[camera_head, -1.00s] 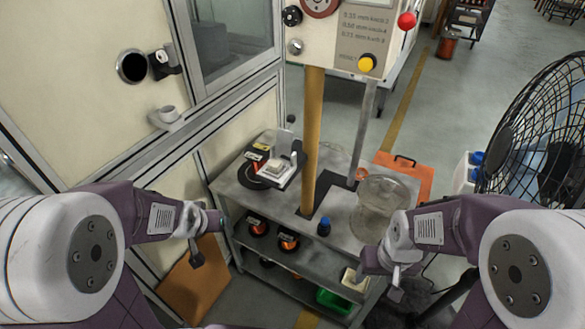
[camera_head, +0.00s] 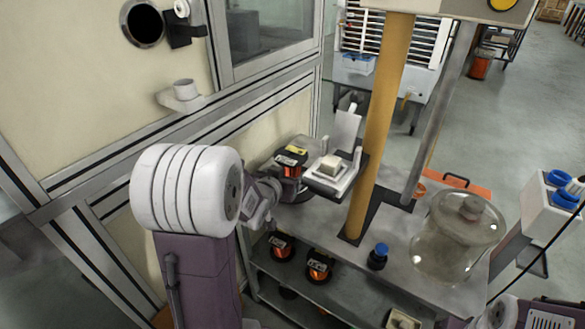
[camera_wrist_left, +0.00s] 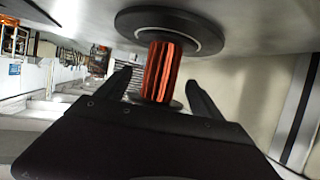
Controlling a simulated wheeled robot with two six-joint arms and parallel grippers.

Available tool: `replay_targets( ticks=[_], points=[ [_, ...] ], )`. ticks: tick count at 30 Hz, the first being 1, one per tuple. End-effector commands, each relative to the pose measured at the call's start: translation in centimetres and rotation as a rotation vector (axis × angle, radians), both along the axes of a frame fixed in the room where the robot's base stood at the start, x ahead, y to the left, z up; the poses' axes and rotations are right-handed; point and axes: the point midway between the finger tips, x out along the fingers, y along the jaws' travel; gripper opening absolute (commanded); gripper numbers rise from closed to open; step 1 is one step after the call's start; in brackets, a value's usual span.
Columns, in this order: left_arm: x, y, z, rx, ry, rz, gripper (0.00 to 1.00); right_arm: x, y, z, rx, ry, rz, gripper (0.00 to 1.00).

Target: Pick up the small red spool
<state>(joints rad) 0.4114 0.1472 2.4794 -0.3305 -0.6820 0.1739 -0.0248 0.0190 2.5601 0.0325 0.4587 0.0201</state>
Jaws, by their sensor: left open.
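A spool with red-copper winding (camera_head: 291,171) and black flanges stands upright at the back left of the grey bench top, a yellow label on its upper flange. My left gripper (camera_head: 270,190) is beside it, partly hidden by my own wrist. In the left wrist view the red spool (camera_wrist_left: 160,72) stands between the two open black fingers of my left gripper (camera_wrist_left: 161,84), with a gap on each side. Its wide black flange (camera_wrist_left: 170,28) is at the top of that view. Only part of my right wrist shows at the bottom right; its jaws are out of frame.
Two similar copper spools (camera_head: 281,247) (camera_head: 319,266) sit on the shelf below. A device with a white block (camera_head: 330,166) is close right of the red spool. A yellow post (camera_head: 379,125), a blue-capped bottle (camera_head: 377,257) and a glass jar (camera_head: 458,235) stand further right.

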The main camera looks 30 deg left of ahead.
Motion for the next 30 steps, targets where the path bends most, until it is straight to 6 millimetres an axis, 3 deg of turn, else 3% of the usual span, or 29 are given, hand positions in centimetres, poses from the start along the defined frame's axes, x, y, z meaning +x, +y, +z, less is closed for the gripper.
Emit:
replay_targets(
  ticks=[5, 12, 20, 28, 30],
  points=[
    [0.9, 0.2, -0.8, -0.001, 0.001, -0.001, 0.76, 0.0, 0.0, -0.6, 0.000, 0.000, 0.000, 0.58],
    [4.3, 1.0, -2.4, 0.000, 0.001, -0.001, 0.76, 0.0, 0.0, -1.8, 0.000, 0.000, 0.000, 0.58],
    [4.7, 1.1, -2.4, 0.000, 0.001, 0.000, 0.76, 0.0, 0.0, -1.8, 0.000, 0.000, 0.000, 0.58],
    [4.7, 1.1, -2.4, 0.000, 0.001, 0.000, 0.01, 0.0, 0.0, -1.8, 0.000, 0.000, 0.000, 0.58],
    [4.7, 1.1, -2.4, 0.000, 0.001, 0.000, 0.00, 0.0, 0.0, -1.8, 0.000, 0.000, 0.000, 0.58]
  ],
)
